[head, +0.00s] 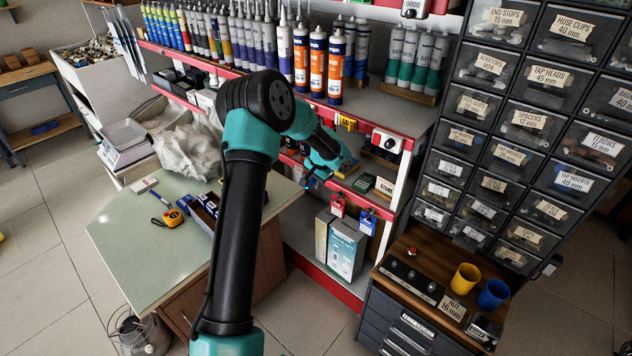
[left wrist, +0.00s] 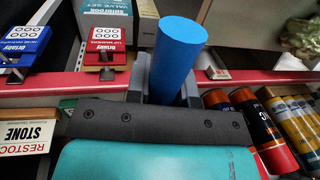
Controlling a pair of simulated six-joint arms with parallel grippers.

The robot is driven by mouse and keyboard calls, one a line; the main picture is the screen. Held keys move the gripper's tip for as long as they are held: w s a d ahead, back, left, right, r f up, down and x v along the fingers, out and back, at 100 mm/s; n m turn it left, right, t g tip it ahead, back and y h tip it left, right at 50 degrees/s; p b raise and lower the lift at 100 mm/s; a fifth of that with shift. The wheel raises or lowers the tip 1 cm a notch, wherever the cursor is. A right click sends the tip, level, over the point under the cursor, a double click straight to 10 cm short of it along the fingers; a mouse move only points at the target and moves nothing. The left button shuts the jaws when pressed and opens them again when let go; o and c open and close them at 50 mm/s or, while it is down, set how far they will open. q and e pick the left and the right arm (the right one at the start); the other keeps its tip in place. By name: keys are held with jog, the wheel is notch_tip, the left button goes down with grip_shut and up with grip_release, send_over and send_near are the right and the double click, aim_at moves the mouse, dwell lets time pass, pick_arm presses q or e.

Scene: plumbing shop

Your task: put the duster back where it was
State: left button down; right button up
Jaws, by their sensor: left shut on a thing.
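My left gripper (head: 316,177) reaches to the front of the red-edged shelf unit, largely hidden behind my own arm's wrist in the head view. In the left wrist view the gripper (left wrist: 165,78) is shut on a plain blue cylinder (left wrist: 180,42), which looks like the handle of the duster. The cylinder stands out past the fingers, in front of the red shelf edge. The duster's other end is hidden, and I cannot tell whether it touches the shelf. My right gripper is not in view.
Two badges, red (head: 338,203) and blue (head: 368,219), hang from the lower shelf edge. A STONE box (head: 384,187) lies on the shelf above. Orange-labelled tubes (head: 317,65) line the top shelf. The green counter (head: 125,240) has clear room at its front left.

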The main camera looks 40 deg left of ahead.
pick_arm(q)
jog(key=c, duration=1)
grip_release()
jog(key=r, duration=0.4)
jog(key=d+r, duration=0.1)
jog(key=r, duration=0.3)
jog(key=d+r, duration=0.1)
jog(key=r, duration=0.3)
jog(key=shift+d, duration=0.15)
jog(key=s+d+f+h, duration=0.2)
jog(key=s+d+f, duration=0.2)
jog(key=d+f, duration=0.5)
jog(key=s+d+f+h, duration=0.3)
jog(key=s+d+f, duration=0.2)
jog(key=d+f, duration=0.45)
jog(key=s+d+f, duration=0.2)
jog(key=s+f, duration=0.1)
jog(key=s, duration=0.3)
jog(key=s+d+f+n, duration=0.1)
jog(key=s+d+f, duration=0.2)
jog(key=s, duration=0.3)
jog(key=s+d+f+n+h, duration=0.1)
jog(key=s+d+f, duration=0.1)
jog(key=s+f, duration=0.2)
jog(key=shift+s+d+f+t, duration=0.2)
jog(key=shift+s, duration=0.25)
jog(key=shift+s+d+f+t, duration=0.15)
jog(key=shift+s+t, duration=0.05)
jog(key=shift+s, duration=0.25)
